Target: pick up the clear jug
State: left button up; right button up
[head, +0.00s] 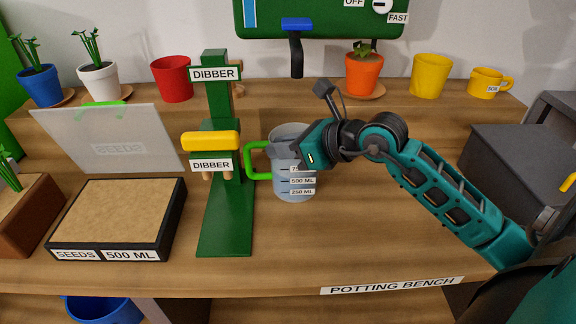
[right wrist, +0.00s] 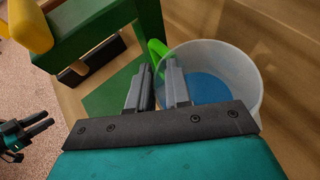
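The clear jug (head: 295,187), with a green handle (head: 258,160) on its left and volume labels on its front, stands upright on the bench. In the right wrist view the jug (right wrist: 246,100) shows from above with blue inside, its green handle (right wrist: 156,50) just beyond the fingertips. My right gripper (right wrist: 157,68) is at the jug's rim, fingers a small gap apart, with nothing clearly held between them. Whether they touch the jug I cannot tell. My left gripper (right wrist: 36,127) shows small at the left of that view, its fingers apart. It is not in the head view.
A green dibber stand (head: 225,225) with a yellow-handled dibber (head: 210,141) is close left of the jug. A seed tray (head: 118,215) lies farther left. Several pots line the back shelf, and a grey box (head: 515,165) is at right.

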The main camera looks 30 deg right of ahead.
grip_shut()
jog(key=shift+r, duration=0.15)
